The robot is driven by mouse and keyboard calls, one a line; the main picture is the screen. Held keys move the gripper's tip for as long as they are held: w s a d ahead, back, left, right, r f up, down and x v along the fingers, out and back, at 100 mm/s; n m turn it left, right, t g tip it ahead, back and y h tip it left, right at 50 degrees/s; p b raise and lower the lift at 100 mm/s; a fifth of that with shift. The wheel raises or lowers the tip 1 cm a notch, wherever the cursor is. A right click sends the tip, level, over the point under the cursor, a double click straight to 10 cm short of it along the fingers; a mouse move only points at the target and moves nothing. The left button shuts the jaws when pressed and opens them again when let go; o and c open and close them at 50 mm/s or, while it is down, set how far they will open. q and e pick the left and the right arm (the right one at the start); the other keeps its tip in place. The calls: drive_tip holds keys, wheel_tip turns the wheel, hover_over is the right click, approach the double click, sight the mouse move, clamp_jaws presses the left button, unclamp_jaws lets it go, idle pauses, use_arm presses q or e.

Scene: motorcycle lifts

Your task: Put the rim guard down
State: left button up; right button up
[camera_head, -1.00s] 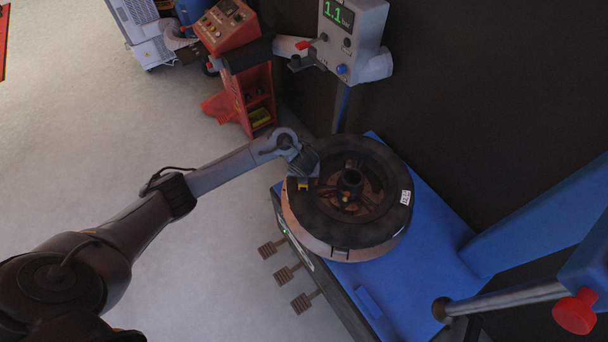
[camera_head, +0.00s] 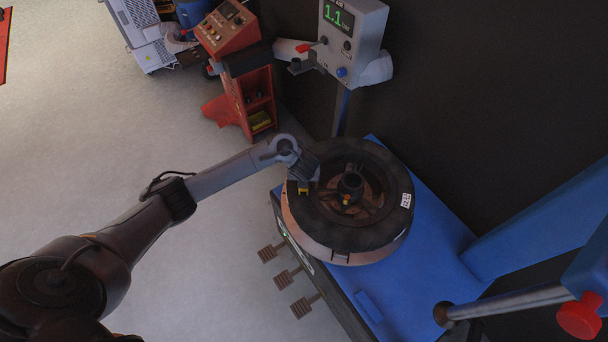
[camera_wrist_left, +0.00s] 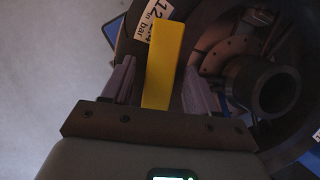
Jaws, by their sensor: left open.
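The rim guard appears to be the yellow piece (camera_wrist_left: 165,65) between my left gripper's fingers in the wrist view. In the head view a small yellow part (camera_head: 304,188) shows at the left side of the tyre (camera_head: 378,233). My left gripper (camera_wrist_left: 160,70) is open, with a finger on each side of the yellow piece and visible gaps beside it. In the head view the left gripper (camera_head: 302,180) is over the tyre's left part, beside the wheel's central hub. Whether the piece touches the tyre or rim is unclear. My right gripper is not in view.
The wheel lies flat on a blue machine (camera_head: 435,245) with several pedals (camera_head: 286,278) at its left. A pressure display box (camera_head: 350,40) and a red cabinet (camera_head: 245,75) stand behind. A metal bar with a red knob (camera_head: 578,316) is at the right. Floor at left is clear.

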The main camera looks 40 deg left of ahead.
use_arm(q)
drive_tip(key=p+v, duration=0.7)
drive_tip(key=v, duration=0.5)
drive_tip(key=s+d+n+t+h, duration=0.1)
drive_tip(key=s+d+n, duration=0.4)
drive_tip(key=d+n, duration=0.15)
drive_tip(key=s+d+n+t+h, duration=0.1)
drive_tip(key=s+d+n+h, duration=0.1)
drive_tip(key=s+d+n, duration=0.45)
drive_tip(key=s+a+r+n+g, duration=0.1)
drive_tip(key=s+r+n, duration=0.1)
drive_tip(key=s+n, duration=0.4)
drive_tip(key=s+a+r+n+g, duration=0.1)
drive_tip(key=s+a+r+n, duration=0.1)
drive_tip(key=s+n, duration=0.4)
drive_tip(key=shift+s+r+n, duration=0.25)
drive_tip(key=shift+r+n, duration=0.1)
drive_tip(key=shift+n, duration=0.35)
